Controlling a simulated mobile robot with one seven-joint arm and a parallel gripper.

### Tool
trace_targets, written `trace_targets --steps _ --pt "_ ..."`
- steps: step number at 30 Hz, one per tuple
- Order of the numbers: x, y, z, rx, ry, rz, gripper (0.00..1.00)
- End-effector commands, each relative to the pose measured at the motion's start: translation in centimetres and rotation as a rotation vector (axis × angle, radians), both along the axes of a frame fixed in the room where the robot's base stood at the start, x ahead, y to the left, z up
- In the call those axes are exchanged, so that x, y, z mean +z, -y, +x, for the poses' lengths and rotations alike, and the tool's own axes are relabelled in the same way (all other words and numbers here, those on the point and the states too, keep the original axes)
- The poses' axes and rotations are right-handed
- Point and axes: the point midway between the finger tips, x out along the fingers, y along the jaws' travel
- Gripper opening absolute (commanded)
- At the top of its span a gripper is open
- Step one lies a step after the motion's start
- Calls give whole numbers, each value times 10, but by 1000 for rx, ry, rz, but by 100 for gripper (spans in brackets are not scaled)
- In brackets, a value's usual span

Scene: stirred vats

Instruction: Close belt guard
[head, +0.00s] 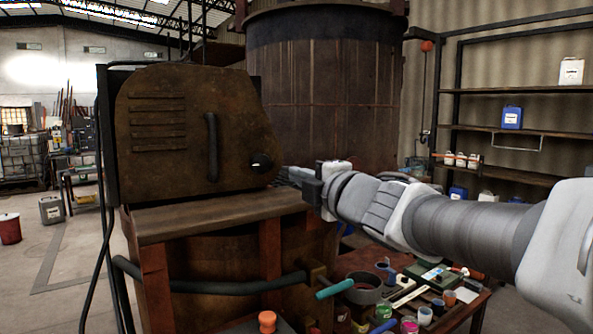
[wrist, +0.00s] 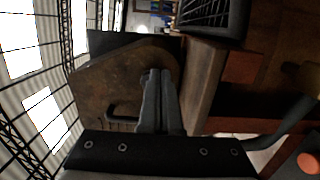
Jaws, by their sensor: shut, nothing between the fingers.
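The belt guard (head: 165,125) is a rusty brown rounded panel with slots, a dark upright handle (head: 211,147) and a black knob (head: 262,162) near its right edge. A dark backing frame (head: 103,140) shows along its left side. In the wrist view the guard (wrist: 100,80) lies to the left of the fingers, with its handle (wrist: 122,110) visible. My gripper (head: 290,177) is at the guard's right edge, with its tips hidden in the head view. In the wrist view my gripper (wrist: 156,74) is shut and empty, its fingers overlapping the guard's edge; contact is unclear.
A wooden ledge (head: 205,212) runs below the guard. A large vat (head: 325,90) stands behind. A turquoise-handled lever (head: 334,289) sticks out below, beside a table crowded with pots and tools (head: 465,312). Shelves (head: 520,130) stand at right. The left floor has free room.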

Motion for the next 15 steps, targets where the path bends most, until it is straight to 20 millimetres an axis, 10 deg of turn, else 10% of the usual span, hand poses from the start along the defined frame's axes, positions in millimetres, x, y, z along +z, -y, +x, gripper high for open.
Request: trace_targets --steps 15 --pt "0 -33 61 1 0 0 0"
